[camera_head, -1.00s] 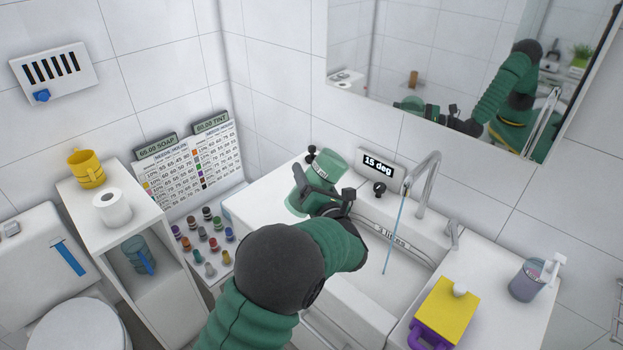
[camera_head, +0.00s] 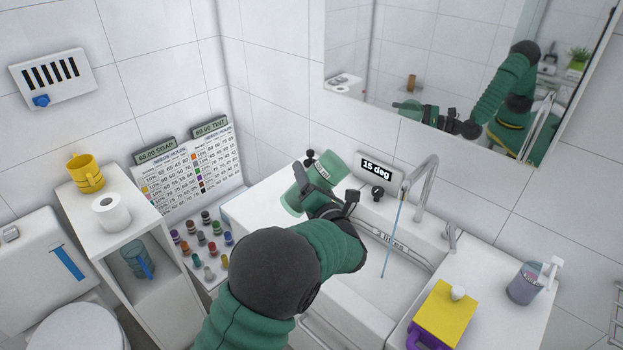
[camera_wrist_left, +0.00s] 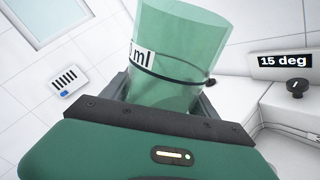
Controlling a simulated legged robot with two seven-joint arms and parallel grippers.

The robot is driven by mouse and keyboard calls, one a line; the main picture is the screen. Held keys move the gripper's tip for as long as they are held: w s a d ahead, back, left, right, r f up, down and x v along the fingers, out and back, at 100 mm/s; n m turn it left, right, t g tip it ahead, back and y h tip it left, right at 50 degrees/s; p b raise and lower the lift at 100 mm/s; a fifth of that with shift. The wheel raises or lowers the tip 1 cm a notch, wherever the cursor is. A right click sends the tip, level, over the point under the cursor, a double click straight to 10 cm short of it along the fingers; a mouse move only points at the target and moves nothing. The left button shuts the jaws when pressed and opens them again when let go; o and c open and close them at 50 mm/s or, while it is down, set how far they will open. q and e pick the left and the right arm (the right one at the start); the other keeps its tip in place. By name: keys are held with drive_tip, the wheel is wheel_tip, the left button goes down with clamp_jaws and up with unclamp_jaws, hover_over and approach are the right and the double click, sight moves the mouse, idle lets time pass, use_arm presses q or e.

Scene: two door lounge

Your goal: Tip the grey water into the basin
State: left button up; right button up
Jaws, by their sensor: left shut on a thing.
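My left gripper (camera_head: 318,190) is shut on a translucent green beaker (camera_head: 330,173), held tilted over the counter at the left side of the basin. The beaker also fills the top of the left wrist view (camera_wrist_left: 175,45), with a label ending in "ml" and a dark band. I cannot make out any grey water in it. The white basin (camera_head: 350,308) lies to the right of the gripper, partly hidden by my arm. A thin blue stream falls into it from the tap (camera_head: 430,180). My right gripper is not in view.
A yellow-topped box (camera_head: 447,308) and a soap bottle (camera_head: 527,283) stand right of the basin. A "15 deg" display (camera_head: 377,168) is behind it. Several small bottles (camera_head: 203,240), a shelf with a yellow mug (camera_head: 86,172), and a mirror (camera_head: 440,70) surround the area.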

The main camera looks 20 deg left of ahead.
use_arm(q)
drive_tip(key=shift+r, duration=0.1)
idle(0.3)
drive_tip(key=shift+s+a+r+m+p, duration=0.15)
drive_tip(key=shift+r+m+p, duration=0.15)
drive_tip(key=shift+r+m, duration=0.5)
drive_tip(key=shift+r+m+p, duration=0.4)
drive_tip(key=shift+r+m, duration=0.15)
drive_tip(key=shift+m, duration=0.45)
drive_tip(key=shift+r+m+p, duration=0.55)
drive_tip(key=shift+r+m, duration=0.15)
drive_tip(key=shift+m, duration=0.2)
drive_tip(key=shift+w+d+r+m+p, duration=0.5)
drive_tip(key=shift+r+m+p, duration=0.2)
drive_tip(key=shift+m, duration=0.2)
